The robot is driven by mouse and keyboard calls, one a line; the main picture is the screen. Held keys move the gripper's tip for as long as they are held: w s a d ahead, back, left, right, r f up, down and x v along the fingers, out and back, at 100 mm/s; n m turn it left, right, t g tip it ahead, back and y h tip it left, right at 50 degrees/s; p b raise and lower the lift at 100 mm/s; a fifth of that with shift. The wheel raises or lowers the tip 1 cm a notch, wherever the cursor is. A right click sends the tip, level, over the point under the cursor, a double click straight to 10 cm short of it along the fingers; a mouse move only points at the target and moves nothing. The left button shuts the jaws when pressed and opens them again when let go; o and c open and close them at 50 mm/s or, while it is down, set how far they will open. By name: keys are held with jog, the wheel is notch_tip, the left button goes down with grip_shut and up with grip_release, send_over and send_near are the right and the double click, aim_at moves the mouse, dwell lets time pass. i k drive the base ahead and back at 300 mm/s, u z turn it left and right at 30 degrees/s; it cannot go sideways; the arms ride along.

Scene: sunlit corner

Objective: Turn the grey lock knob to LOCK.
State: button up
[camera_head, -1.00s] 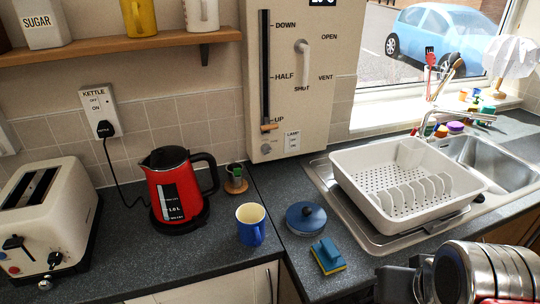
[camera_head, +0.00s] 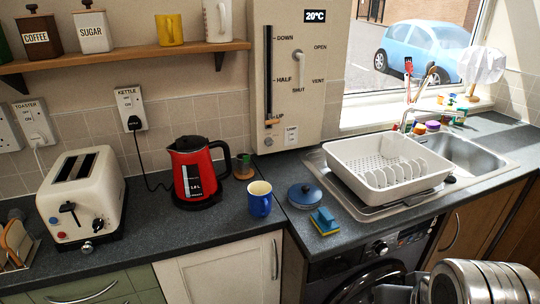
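A small round grey knob (camera_head: 268,141) sits at the lower left of the cream wall panel (camera_head: 335,60), below the slider slot. It is probably the lock knob, but its marking and pointer are too small to read. On the same panel, the slider handle (camera_head: 271,122) stands at UP, and a white lever (camera_head: 299,70) hangs downward near SHUT. Part of my silver arm shows at the bottom right, over the floor side of the counter and well away from the panel. My gripper's fingertips cannot be made out.
A blue mug (camera_head: 260,198), blue lidded pot (camera_head: 306,195) and sponge (camera_head: 325,221) stand on the counter below the panel. The red kettle (camera_head: 194,175) is left, the dish rack (camera_head: 385,170) right. The air before the panel is clear.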

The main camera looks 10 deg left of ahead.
aim_at(269, 141)
jog(key=k, duration=1.3)
jog(key=u, duration=1.2)
jog(key=i, duration=1.65)
